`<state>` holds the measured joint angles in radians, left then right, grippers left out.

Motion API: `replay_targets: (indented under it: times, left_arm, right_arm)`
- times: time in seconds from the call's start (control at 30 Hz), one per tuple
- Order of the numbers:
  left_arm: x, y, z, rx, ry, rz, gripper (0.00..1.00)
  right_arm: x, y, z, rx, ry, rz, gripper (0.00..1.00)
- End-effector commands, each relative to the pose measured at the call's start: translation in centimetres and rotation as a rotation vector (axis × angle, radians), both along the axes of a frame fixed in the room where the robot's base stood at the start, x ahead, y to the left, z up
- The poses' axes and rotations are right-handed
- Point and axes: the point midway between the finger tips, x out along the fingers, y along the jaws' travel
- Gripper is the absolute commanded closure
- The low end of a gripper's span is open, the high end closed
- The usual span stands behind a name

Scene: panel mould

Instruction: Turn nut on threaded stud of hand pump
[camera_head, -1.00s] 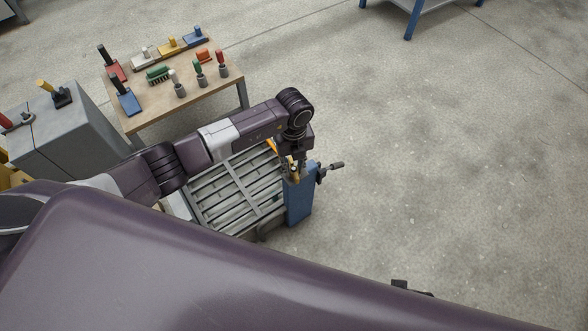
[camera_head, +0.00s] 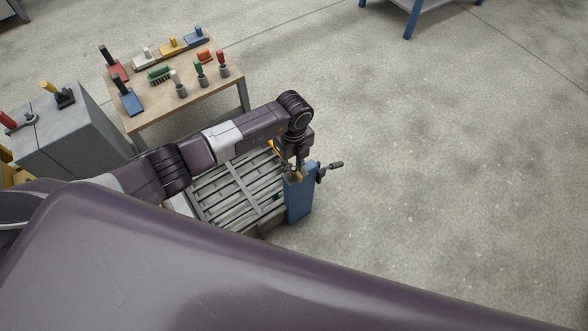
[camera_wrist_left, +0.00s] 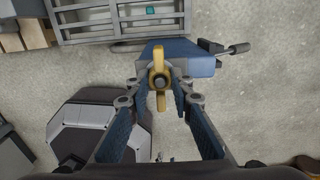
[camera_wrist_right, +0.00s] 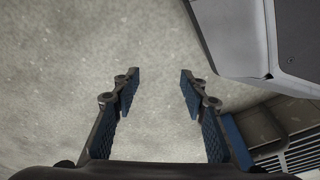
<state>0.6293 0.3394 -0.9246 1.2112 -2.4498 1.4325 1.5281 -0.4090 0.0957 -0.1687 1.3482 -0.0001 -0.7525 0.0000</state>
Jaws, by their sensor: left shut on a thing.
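The hand pump (camera_head: 300,200) is a blue upright box with a side handle, at the end of a grey slatted frame in the head view. In the left wrist view its blue top (camera_wrist_left: 195,60) shows, with a yellow winged nut (camera_wrist_left: 159,66) around a dark threaded stud (camera_wrist_left: 160,82). My left gripper (camera_wrist_left: 160,92) reaches down over the pump, its fingers on either side of the nut's hub and shut on it. In the head view the left gripper (camera_head: 293,164) largely hides the nut. My right gripper (camera_wrist_right: 160,82) is open and empty above bare floor.
The pump's crank handle (camera_head: 331,167) sticks out to the right. The slatted grey frame (camera_head: 237,190) lies left of the pump. A wooden bench (camera_head: 205,98) with tools stands behind, a grey cabinet (camera_head: 70,140) at far left. The floor to the right is clear.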

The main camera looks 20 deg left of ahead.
Motion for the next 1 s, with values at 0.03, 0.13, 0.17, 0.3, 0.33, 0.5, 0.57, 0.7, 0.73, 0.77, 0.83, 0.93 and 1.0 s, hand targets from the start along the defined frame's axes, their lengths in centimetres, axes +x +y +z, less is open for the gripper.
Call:
replay_targets:
  times: [0.03,0.13,0.17,0.3,0.33,0.5,0.57,0.7,0.73,0.77,0.83,0.93,1.0]
  left_arm:
    - [-0.1,0.0,0.0,0.001,0.003,0.026,1.00]
    - [-0.1,0.0,0.0,0.000,0.004,0.080,1.00]
    - [-0.1,0.0,0.0,0.000,0.003,0.096,1.00]
    - [-0.1,0.0,0.0,0.001,0.003,0.172,1.00]
    - [-0.1,0.1,0.0,0.001,0.003,0.186,1.00]
    - [-0.1,0.1,-0.1,0.002,0.002,0.241,1.00]
    - [-0.1,0.1,-0.1,0.002,0.002,0.246,1.00]
    - [-0.1,0.1,-0.2,0.001,0.002,0.247,1.00]
    - [-0.1,0.1,-0.2,0.001,0.002,0.247,1.00]
    - [-0.1,0.1,-0.2,0.001,0.002,0.246,1.00]
    - [-0.1,0.1,-0.2,0.001,0.002,0.246,0.72]
    - [-0.1,0.1,-0.1,0.001,0.002,0.246,0.61]
    - [-0.1,0.1,-0.1,0.000,0.001,0.245,0.59]
  right_arm:
    - [-0.5,0.0,-0.3,0.000,0.006,0.001,0.60]
    - [-1.4,-0.2,-1.1,-0.001,0.013,0.002,0.60]
    - [-1.7,-0.2,-1.4,-0.001,0.015,0.003,0.60]
    - [-3.2,-0.4,-2.4,-0.003,0.027,0.005,0.60]
    - [-3.5,-0.5,-2.6,-0.003,0.029,0.006,0.60]
    - [-4.8,-0.6,-3.4,-0.003,0.040,0.009,0.60]
    - [-4.8,-0.6,-3.5,-0.003,0.039,0.009,0.60]
    - [-4.4,-0.6,-3.5,-0.003,0.032,0.010,0.60]
    - [-4.3,-0.6,-3.4,-0.003,0.030,0.010,0.60]
    - [-4.2,-0.6,-3.4,-0.003,0.028,0.010,0.60]
    - [-3.9,-0.6,-3.4,-0.003,0.024,0.010,0.60]
    - [-3.6,-0.7,-3.3,-0.003,0.019,0.010,0.60]
    - [-3.4,-0.7,-3.2,-0.005,0.015,0.010,0.60]
